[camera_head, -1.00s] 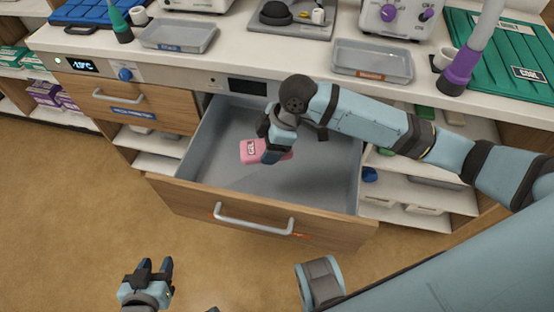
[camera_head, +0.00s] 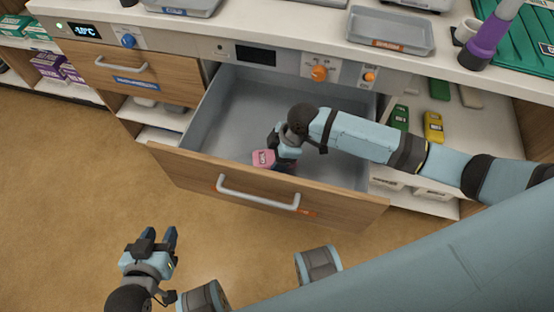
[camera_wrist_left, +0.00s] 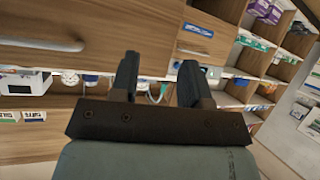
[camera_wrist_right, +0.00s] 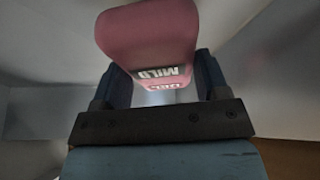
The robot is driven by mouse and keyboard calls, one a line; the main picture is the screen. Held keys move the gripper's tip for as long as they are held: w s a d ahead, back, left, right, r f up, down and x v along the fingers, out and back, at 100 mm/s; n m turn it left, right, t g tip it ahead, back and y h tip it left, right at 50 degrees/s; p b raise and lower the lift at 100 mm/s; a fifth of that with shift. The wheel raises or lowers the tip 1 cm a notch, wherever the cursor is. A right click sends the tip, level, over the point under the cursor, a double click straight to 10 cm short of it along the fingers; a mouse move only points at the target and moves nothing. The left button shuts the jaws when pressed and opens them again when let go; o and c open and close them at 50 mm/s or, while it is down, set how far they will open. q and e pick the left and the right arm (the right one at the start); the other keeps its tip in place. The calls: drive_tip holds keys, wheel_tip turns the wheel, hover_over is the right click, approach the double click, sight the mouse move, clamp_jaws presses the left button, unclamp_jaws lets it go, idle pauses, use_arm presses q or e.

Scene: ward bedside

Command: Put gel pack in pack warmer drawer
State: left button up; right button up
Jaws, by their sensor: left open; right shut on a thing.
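The pink gel pack (camera_head: 263,159) is in my right gripper (camera_head: 279,163), inside the open drawer (camera_head: 225,125) near its front wall. In the right wrist view the pack (camera_wrist_right: 150,40) sits between the fingers, with a label reading "MILD". My right gripper is shut on it. I cannot tell whether the pack touches the drawer floor. The drawer is grey inside with a wooden front and a pale handle (camera_head: 258,193). My left gripper (camera_head: 160,236) is open and empty, in front of the drawer to the left; its fingers also show in the left wrist view (camera_wrist_left: 160,80).
A shut drawer with a temperature display (camera_head: 84,31) is to the left. Orange knobs (camera_head: 320,73) sit on the panel above the open drawer. Shelves with green and yellow packs (camera_head: 433,127) are to the right. A grey tray (camera_head: 390,28) stands on the counter.

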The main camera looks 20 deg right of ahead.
drive_tip(key=shift+f, duration=1.35)
drive_tip(key=shift+f, duration=0.1)
drive_tip(key=o, duration=1)
drive_tip(key=p+v, duration=0.2)
drive_tip(key=v, duration=1)
